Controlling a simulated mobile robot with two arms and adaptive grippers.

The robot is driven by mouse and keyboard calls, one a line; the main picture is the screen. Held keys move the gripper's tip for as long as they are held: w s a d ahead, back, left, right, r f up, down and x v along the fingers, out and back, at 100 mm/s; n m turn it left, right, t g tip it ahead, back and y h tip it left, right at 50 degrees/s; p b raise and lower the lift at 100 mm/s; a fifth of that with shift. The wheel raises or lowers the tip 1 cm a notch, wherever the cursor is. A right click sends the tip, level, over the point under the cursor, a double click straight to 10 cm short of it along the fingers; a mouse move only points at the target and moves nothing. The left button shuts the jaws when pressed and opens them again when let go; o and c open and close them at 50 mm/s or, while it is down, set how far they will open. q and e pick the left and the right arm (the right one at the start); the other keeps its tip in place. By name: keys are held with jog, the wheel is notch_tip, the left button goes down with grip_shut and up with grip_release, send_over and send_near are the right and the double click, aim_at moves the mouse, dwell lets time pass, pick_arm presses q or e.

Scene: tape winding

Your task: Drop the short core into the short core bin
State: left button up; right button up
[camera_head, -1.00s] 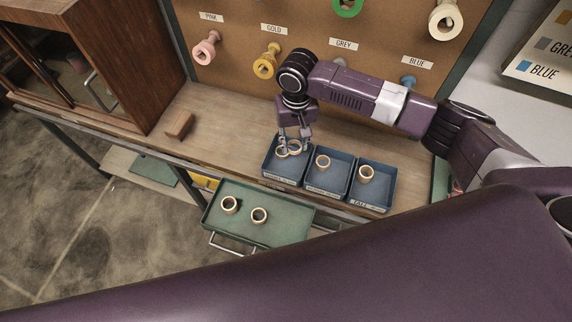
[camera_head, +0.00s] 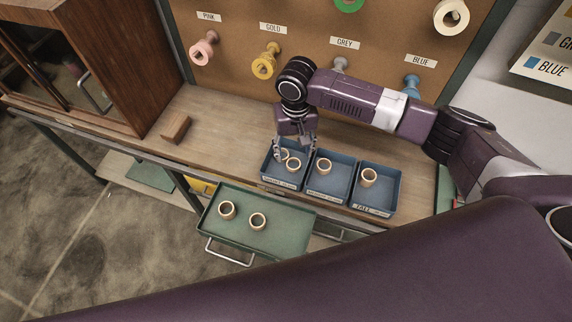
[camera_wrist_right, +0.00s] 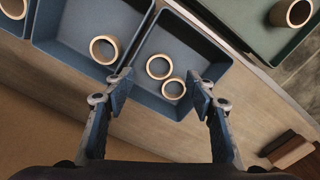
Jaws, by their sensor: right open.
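The short core bin appears to be the leftmost blue bin (camera_head: 266,180) of a row of three; its small label is hard to read. Two tan ring-shaped cores lie inside: one core (camera_head: 293,170) nearer the front and another (camera_head: 284,150) behind it. The wrist view shows both cores (camera_wrist_right: 163,91) (camera_wrist_right: 147,66) on the bin floor, close together. My right gripper (camera_head: 296,152) is open and empty above this bin; in the wrist view its fingers (camera_wrist_right: 160,85) stand wide apart with nothing held. My left gripper is not in view.
The middle bin (camera_head: 337,163) and the right bin (camera_head: 388,185), labelled TALL, each hold one core. A green tray (camera_head: 240,237) in front holds two more cores. A wooden block (camera_head: 175,128) and a cabinet (camera_head: 120,60) stand left. Coloured spools hang on the back pegboard.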

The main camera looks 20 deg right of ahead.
notch_tip(320, 180, up, 12)
dwell(0.6)
